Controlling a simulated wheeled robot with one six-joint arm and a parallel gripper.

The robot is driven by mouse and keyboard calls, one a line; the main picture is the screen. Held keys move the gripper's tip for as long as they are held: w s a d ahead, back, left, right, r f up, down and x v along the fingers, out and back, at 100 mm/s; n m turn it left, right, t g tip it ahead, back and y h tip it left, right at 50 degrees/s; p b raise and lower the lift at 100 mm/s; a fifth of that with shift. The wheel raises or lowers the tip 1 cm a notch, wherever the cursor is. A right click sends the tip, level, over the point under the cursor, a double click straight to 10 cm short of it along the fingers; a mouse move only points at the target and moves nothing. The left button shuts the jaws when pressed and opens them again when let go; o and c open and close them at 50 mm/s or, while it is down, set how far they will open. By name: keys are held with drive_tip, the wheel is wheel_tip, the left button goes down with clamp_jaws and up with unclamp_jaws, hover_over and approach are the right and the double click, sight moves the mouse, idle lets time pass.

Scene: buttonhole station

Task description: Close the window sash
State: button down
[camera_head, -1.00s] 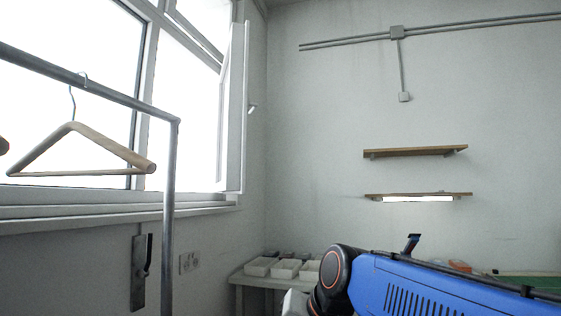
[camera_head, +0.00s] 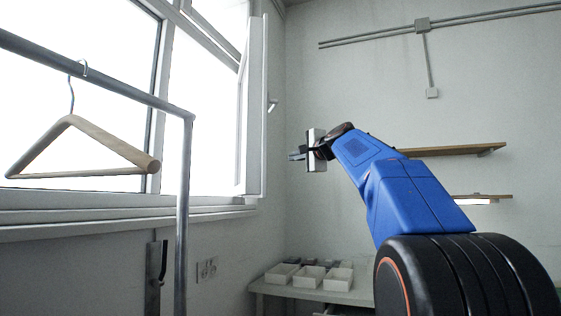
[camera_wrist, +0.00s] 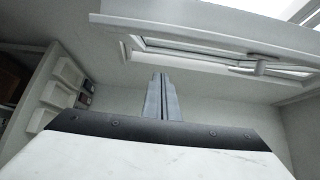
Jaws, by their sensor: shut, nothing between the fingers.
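The window sash (camera_head: 256,110) is white and stands swung open into the room, seen nearly edge-on at the right end of the window in the head view. Its small handle (camera_head: 271,104) sticks out on the right side. In the wrist view the sash (camera_wrist: 195,38) crosses the upper part, with its handle (camera_wrist: 262,67) at the right. My gripper (camera_head: 291,155) is right of the sash, near the height of its lower part, pointing left and apart from it in the picture. In the wrist view its fingers (camera_wrist: 162,77) are together and empty.
A metal rail (camera_head: 184,200) with a wooden hanger (camera_head: 85,150) stands in front of the window at left. White trays (camera_head: 309,277) sit on a table (camera_head: 345,297) below my arm. Two shelves (camera_head: 455,150) are on the wall at right.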

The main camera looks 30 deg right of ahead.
drive_tip(key=w+a, duration=0.3)
drive_tip(key=w, duration=0.7)
drive_tip(key=shift+w+a, duration=0.25)
drive_tip(key=shift+a, duration=0.05)
drive_tip(key=shift+a, duration=0.1)
drive_tip(key=w+a, duration=0.5)
drive_tip(key=a, duration=0.4)
drive_tip(key=w+a, duration=0.5)
drive_tip(key=a, duration=0.4)
drive_tip(key=w+a, duration=0.5)
drive_tip(key=a, duration=0.5)
drive_tip(key=shift+w, duration=0.3)
drive_tip(key=shift+d, duration=0.1)
